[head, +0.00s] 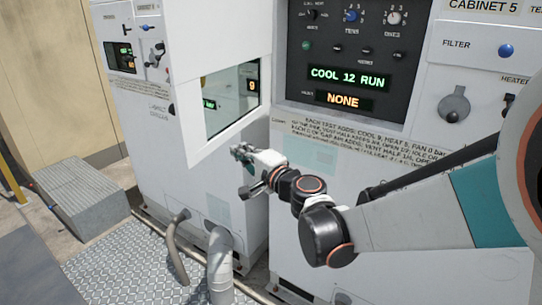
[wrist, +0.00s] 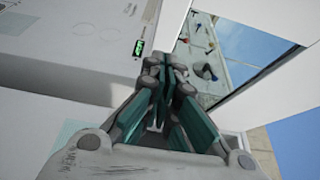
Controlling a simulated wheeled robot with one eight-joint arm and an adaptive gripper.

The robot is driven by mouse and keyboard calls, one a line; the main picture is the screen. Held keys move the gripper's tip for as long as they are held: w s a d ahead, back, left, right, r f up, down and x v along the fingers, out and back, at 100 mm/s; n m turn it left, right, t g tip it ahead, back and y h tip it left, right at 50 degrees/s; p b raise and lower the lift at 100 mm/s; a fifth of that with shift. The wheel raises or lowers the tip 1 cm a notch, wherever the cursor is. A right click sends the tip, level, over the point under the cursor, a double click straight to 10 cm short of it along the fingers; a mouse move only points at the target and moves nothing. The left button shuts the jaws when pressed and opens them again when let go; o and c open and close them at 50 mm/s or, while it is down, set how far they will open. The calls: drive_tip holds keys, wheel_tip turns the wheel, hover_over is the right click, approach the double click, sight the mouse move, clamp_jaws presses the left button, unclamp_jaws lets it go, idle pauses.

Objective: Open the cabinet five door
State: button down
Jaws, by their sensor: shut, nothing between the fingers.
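Cabinet five (head: 400,262) is the white unit at the right of the head view, with its "CABINET 5" label at the top. A white door (head: 183,108) with a window stands swung out at its left side, leaving the dark control panel (head: 325,57) uncovered. Its displays read "COOL 12 RUN" and "NONE". The door window (wrist: 222,62) also shows in the wrist view, with knobs and sky visible in it. My gripper (head: 241,153) is shut and empty, just below the door's lower edge in the picture. I cannot tell whether it touches the door.
Another white cabinet (head: 128,62) with its own panel stands at the left. A grey step (head: 85,190) is beside it. Pipes (head: 220,268) rise from the metal floor plate (head: 130,262) in front of the cabinets. A tan wall (head: 50,80) is behind.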

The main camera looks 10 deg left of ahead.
sight(212, 147)
drive_tip(key=a, duration=0.8)
drive_tip(key=shift+w+a, duration=0.15)
drive_tip(key=shift+a, duration=0.05)
